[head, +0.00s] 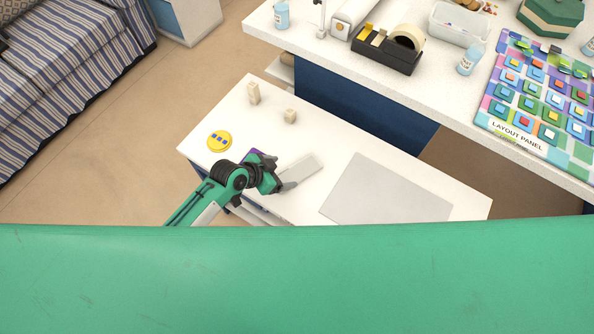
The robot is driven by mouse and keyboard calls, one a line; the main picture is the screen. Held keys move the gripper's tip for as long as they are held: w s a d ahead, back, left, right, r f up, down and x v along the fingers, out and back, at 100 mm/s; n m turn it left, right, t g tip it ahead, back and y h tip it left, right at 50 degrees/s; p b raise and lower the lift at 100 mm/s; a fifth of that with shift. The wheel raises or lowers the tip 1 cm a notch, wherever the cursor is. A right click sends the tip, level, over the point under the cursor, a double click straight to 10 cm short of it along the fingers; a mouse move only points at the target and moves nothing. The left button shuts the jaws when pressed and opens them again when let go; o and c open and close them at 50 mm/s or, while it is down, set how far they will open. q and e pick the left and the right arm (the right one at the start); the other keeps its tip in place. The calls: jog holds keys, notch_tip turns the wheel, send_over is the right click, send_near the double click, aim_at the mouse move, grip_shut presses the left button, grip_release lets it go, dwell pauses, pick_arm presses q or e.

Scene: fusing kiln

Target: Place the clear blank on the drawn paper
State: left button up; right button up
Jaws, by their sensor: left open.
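My left gripper (285,184) is open over the white low table, its fingers pointing right. A pale, flat rectangular piece (307,167) lies right beside the fingertips; it may be the clear blank, and I cannot tell whether the fingers touch it. A larger plain grey sheet (385,192) lies flat to the right; no drawing shows on it. I cannot pick out the drawn paper for sure. A small purple patch (257,154) shows behind the gripper, mostly hidden by it. My right gripper is not in view.
On the low table (210,140) are a yellow disc with blue squares (219,141) and two small beige blocks (253,93) (290,116). Behind stands a higher counter (330,52) with a black tape dispenser (388,50), a clear tub (458,24) and a layout panel (520,128).

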aim_at(297, 172)
pick_arm(q)
jog(key=x, duration=0.2)
jog(key=p+x, duration=0.1)
jog(key=x, duration=0.1)
jog(key=shift+s+d+r, duration=0.1)
jog(key=shift+s+d, duration=0.15)
jog(key=shift+d, duration=0.05)
jog(key=shift+w+d+f, duration=0.2)
jog(key=shift+d+f, duration=0.1)
jog(key=shift+f, duration=0.15)
jog(key=shift+r, duration=0.1)
jog(key=c, duration=1.4)
